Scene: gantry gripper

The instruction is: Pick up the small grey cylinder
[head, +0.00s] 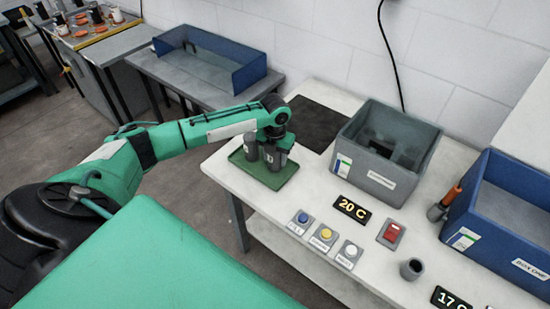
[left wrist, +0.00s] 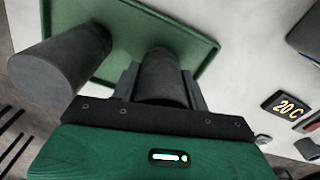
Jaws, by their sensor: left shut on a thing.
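A green tray (head: 270,180) sits on the left end of the white table. Two dark grey cylinders are at the tray. One grey cylinder (left wrist: 162,82) is between the fingers of my left gripper (head: 271,158), which is shut on it. The other grey cylinder (left wrist: 60,58) stands beside it, outside the fingers, to the left; it also shows in the head view (head: 251,148). The tray also shows in the left wrist view (left wrist: 135,35). I cannot tell whether the held cylinder touches the tray. My right gripper is not in view.
A grey bin (head: 368,178) stands right of the tray, a blue bin (head: 510,236) further right. Several push buttons (head: 324,234), a 20 C display (head: 352,208), a red switch (head: 391,233) and a small grey cup (head: 412,268) are on the table. A dark mat (head: 315,122) lies behind the tray.

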